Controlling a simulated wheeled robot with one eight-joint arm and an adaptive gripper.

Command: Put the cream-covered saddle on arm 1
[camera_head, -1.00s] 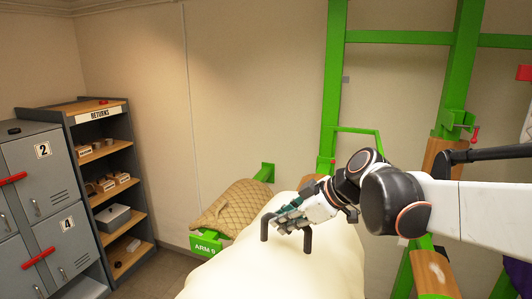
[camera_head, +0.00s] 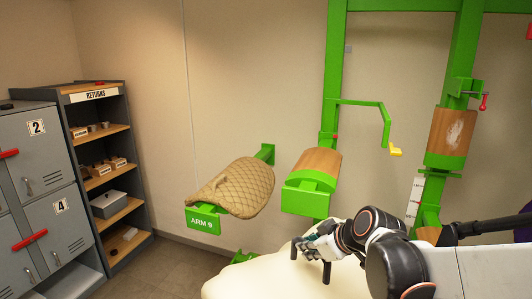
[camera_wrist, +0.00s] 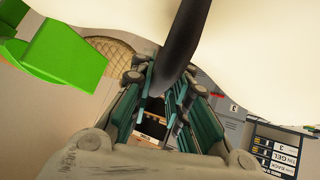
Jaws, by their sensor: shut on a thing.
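The cream-covered saddle (camera_head: 265,280) is at the bottom of the head view, partly cut off by the frame. A black handle (camera_head: 326,272) stands up from it. My gripper (camera_head: 308,246) is shut on this handle. In the wrist view the dark handle (camera_wrist: 187,35) runs between my fingers (camera_wrist: 165,95), with the cream cover (camera_wrist: 260,55) spread above. A bare wood-topped arm (camera_head: 318,163) with a green end (camera_head: 309,185) stands beyond the saddle, apart from it. I see no number on that arm, so I cannot tell whether it is arm 1.
A tan quilted saddle (camera_head: 237,187) lies on the arm labelled ARM 9 (camera_head: 203,221), left of the bare arm. A green bar with a yellow tip (camera_head: 395,152) juts out at right. Another wooden pad (camera_head: 451,133) is farther right. Lockers (camera_head: 45,190) and a RETURNS shelf (camera_head: 110,170) stand left.

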